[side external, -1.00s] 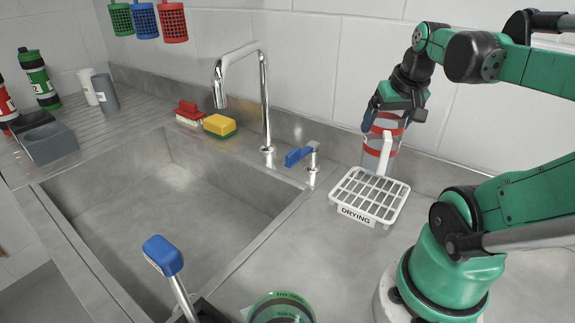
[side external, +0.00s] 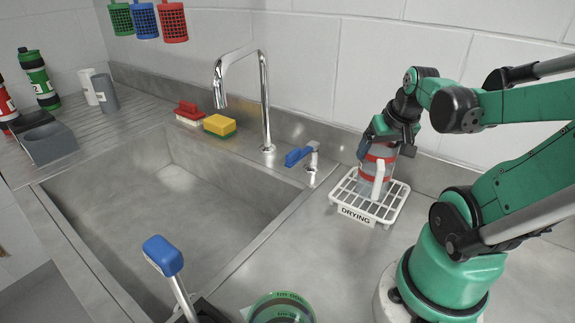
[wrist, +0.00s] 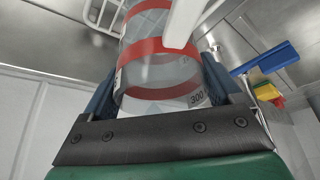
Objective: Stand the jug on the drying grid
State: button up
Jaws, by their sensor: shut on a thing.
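The jug (side external: 378,169) is clear with red bands and a white handle. It is upright over the white drying grid (side external: 347,203), which carries a "DRYING" label. I cannot tell whether its base touches the grid. My gripper (side external: 385,140) is shut on the jug's upper part from above. In the wrist view the jug (wrist: 160,70) sits between the two blue fingers of my gripper (wrist: 165,95), with its handle pointing up in the picture. Part of the grid (wrist: 105,12) shows at the top left of that view.
The metal tap (side external: 265,100) and a blue-handled valve (side external: 298,155) stand left of the grid, by the sink basin (side external: 165,220). A yellow and green sponge (side external: 219,125) lies behind the basin. A blue-topped lever (side external: 163,255) rises at the front. Counter right of the grid is clear.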

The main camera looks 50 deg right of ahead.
jog(key=o, duration=1.4)
jog(key=shift+f, duration=0.1)
jog(key=v, duration=1.2)
jog(key=w+a+f+n+t+y, duration=0.1)
jog(key=w+a+f+n, duration=0.1)
jog(key=w+a+n, duration=0.1)
jog(key=w+a+f+n+t+y, duration=0.1)
jog(key=w+a+f+n, duration=0.2)
jog(key=w+a, duration=0.2)
jog(key=w+a+f+n+t+y, duration=0.1)
jog(key=w+a+f+n, duration=0.2)
jog(key=w+a, duration=0.2)
jog(key=shift+a+t, duration=0.4)
jog(key=shift+a, duration=1)
